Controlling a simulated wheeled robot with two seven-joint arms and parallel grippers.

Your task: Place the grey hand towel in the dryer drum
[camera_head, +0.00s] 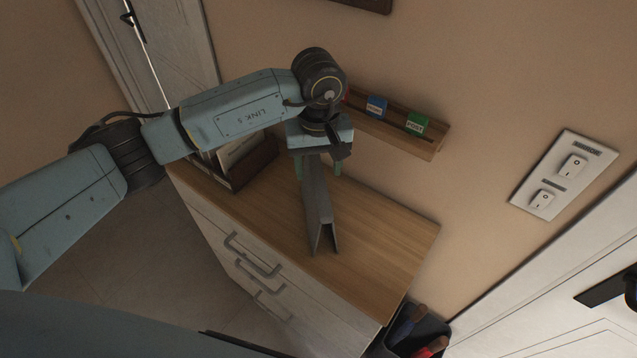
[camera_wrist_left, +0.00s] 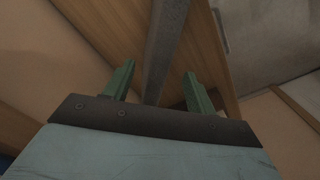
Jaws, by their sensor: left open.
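A grey folded piece, which looks like the grey hand towel (camera_head: 316,210), stands on the wooden cabinet top like a narrow inverted V. Its far end lies under my left gripper (camera_head: 318,170). In the left wrist view the grey towel (camera_wrist_left: 168,40) runs as a narrow strip between the two green fingers of my left gripper (camera_wrist_left: 159,72). The gripper is open, with a gap beside the towel on at least the right side. The dryer drum is not in view. My right gripper is not in view.
The cabinet (camera_head: 395,250) has drawers with grey handles. A wooden wall shelf (camera_head: 400,130) with small blue and green boxes is close to the right of my left wrist. A dark bin (camera_head: 415,335) stands beside the cabinet. The front right of the top is clear.

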